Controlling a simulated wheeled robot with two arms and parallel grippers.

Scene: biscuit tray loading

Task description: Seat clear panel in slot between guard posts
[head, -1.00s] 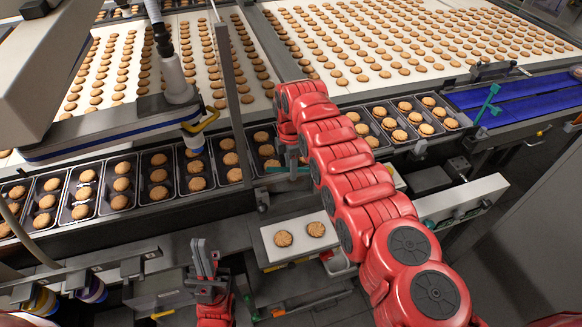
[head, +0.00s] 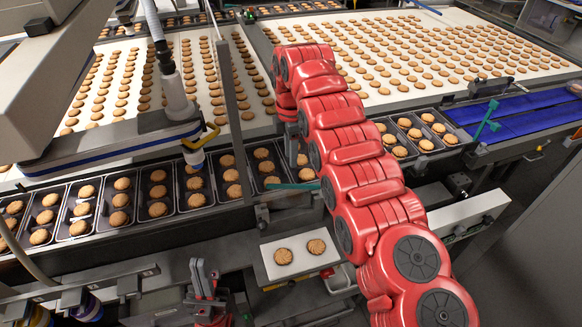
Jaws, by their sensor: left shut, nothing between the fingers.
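I cannot pick out the clear panel for certain. A tall grey upright (head: 229,115), perhaps a guard post, rises beside the tray line; a second post and the slot are not clearly seen. A teal strip (head: 291,186) lies level at the near edge of the tray line, close to my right gripper. My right gripper (head: 291,150) points down over the tray line, partly behind my red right arm; its fingertips and anything between them are unclear. My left gripper (head: 203,278) is shut and empty, pointing up at the bottom, left of the white plate.
Black trays (head: 157,193) of biscuits line the conveyor. A white plate (head: 270,267) with two biscuits lies in front. A grey machine arm (head: 110,137) hangs at left. Wide biscuit belts (head: 400,55) fill the back; a blue belt (head: 520,115) is at right.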

